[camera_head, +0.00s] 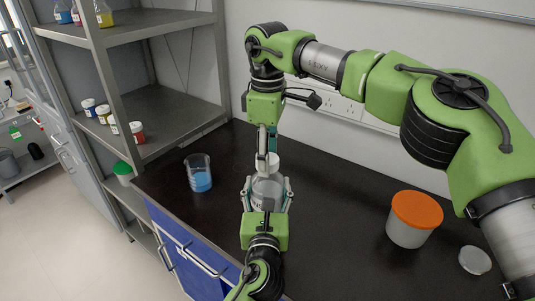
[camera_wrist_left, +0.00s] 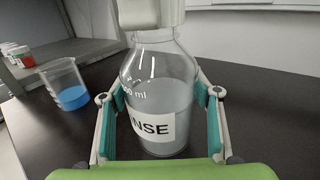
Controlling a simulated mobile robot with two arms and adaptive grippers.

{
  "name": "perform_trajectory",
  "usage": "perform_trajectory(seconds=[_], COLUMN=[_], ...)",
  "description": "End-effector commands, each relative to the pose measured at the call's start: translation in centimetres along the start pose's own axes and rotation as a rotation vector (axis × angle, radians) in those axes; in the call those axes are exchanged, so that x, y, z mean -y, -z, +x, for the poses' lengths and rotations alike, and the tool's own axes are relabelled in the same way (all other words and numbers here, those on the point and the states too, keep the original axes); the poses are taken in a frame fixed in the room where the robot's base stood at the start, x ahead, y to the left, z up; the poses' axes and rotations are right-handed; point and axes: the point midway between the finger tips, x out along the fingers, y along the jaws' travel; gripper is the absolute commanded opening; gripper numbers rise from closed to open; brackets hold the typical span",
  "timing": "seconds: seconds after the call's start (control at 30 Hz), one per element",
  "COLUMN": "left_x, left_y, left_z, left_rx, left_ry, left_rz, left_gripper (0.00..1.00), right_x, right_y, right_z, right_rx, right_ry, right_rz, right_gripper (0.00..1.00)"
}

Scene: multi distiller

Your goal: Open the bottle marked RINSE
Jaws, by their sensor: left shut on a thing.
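The RINSE bottle (camera_head: 267,192) stands upright on the dark bench, clear with pale liquid. In the left wrist view the bottle (camera_wrist_left: 160,85) shows part of its label, reading "NSE". My left gripper (camera_head: 268,185) is shut on the bottle body, one finger on each side. A white cap (camera_head: 272,161) sits at the bottle's neck. My right gripper (camera_head: 266,152) points down from above, with its fingertips at the cap. Whether its fingers press on the cap is hidden. White parts above the neck are cut off by the top edge of the left wrist view.
A beaker with blue liquid (camera_head: 199,175) stands left of the bottle. A white tub with an orange lid (camera_head: 414,215) and a small white round lid (camera_head: 475,260) are at the right. Shelves with small jars (camera_head: 136,133) stand at the left. The bench between bottle and tub is clear.

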Motion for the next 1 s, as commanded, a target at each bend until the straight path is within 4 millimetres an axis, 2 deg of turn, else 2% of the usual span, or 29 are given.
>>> perform_trajectory(seconds=[0.03, 0.1, 0.3, 0.43, 1.0], left_x=[-0.01, -0.01, 0.0, 0.0, 0.03], left_y=[0.19, 0.19, 0.2, 0.2, 0.2], left_z=[-0.02, -0.02, -0.03, -0.04, -0.05], left_rx=[-0.003, -0.003, -0.003, -0.003, -0.003], left_ry=[0.0, 0.0, 0.0, 0.0, 0.0], left_rz=[0.001, 0.001, 0.001, 0.001, 0.001], left_gripper=[0.0, 0.0, 0.0, 0.0, 0.0], right_x=[0.0, -0.01, -0.03, -0.06, -0.09], right_y=[0.0, 0.0, 0.0, 0.01, 0.05], right_z=[0.0, 0.0, -0.01, 0.0, -0.08], right_rx=[0.0, 0.0, 0.0, 0.0, 0.0], right_ry=[0.0, 0.0, -0.001, -0.001, -0.002], right_rz=[0.0, 0.0, -0.01, -0.121, -1.161], right_gripper=[0.27, 0.11, 0.1, 0.1, 0.1])
